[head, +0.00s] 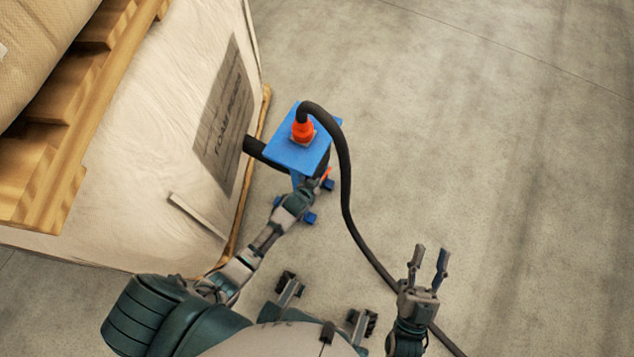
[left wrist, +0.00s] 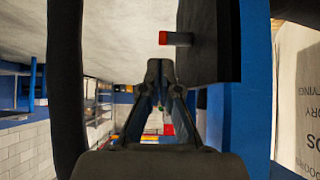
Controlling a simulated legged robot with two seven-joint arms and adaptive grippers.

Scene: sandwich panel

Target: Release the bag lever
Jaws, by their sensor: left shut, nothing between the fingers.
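A blue stand (head: 290,150) stands on the floor, with an orange fitting (head: 302,131) on its top plate. A short lever with a red end (left wrist: 175,38) shows in the left wrist view against a dark block (left wrist: 215,50). An orange-red bit at the stand's right side (head: 325,174) may be the same lever. My left gripper (head: 315,184) is at the front of the stand, partly hidden. In the left wrist view its fingers (left wrist: 165,70) meet at the tips, empty, just below the lever in the picture; contact is unclear. My right gripper (head: 428,262) is open and empty over the floor.
A black hose (head: 345,190) arcs from the orange fitting down to the right, passing beside my right gripper. A large pale bag or box with printed lettering (head: 150,150) stands left of the blue stand, by a wooden pallet (head: 75,90). The floor at right is clear.

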